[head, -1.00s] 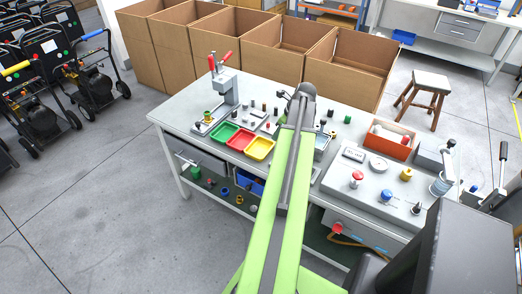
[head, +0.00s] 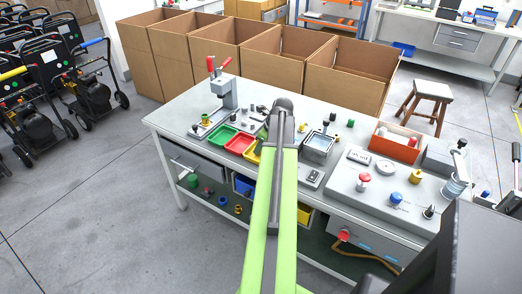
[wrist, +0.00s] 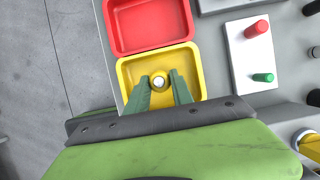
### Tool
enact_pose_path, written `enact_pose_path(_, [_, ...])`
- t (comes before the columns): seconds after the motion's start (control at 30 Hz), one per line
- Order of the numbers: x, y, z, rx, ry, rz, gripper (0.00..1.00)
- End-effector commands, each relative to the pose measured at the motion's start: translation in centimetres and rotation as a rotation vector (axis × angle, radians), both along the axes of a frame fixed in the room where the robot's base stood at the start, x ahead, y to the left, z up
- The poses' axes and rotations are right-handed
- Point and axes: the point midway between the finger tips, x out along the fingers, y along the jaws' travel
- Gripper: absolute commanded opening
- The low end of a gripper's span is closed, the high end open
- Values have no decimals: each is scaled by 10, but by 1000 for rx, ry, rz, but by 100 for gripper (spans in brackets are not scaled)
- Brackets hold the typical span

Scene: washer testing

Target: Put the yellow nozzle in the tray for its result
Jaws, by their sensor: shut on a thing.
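My gripper (wrist: 160,88) is over the yellow tray (wrist: 193,84) in the wrist view, its green fingers pointing into the tray's outline. It is shut on the yellow nozzle (wrist: 159,83), seen end-on as a small yellow ring with a pale centre between the fingertips. I cannot tell how high the nozzle is above the tray floor. In the head view my arm covers the gripper, the nozzle and much of the yellow tray (head: 251,156).
The red tray (head: 239,143) and green tray (head: 219,135) sit to the left of the yellow one. A press with red handles (head: 223,85) stands behind them. A metal basin (head: 318,147) and a control panel (head: 385,190) lie to the right. Cardboard boxes (head: 345,75) line the back.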

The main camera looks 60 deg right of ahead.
Motion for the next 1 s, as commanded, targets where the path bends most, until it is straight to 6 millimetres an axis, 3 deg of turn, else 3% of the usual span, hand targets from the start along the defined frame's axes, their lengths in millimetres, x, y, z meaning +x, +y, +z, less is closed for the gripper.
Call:
enact_pose_path(0.17, [0,0,-3,0,0,0,0])
enact_pose_path(0.2, [0,0,-3,0,0,0,29])
enact_pose_path(0.37, [0,0,-2,0,0,0,49])
enact_pose_path(0.77, [-1,0,4,0,0,-1,49])
enact_pose_path(1.0, [-13,0,41,0,0,-1,49])
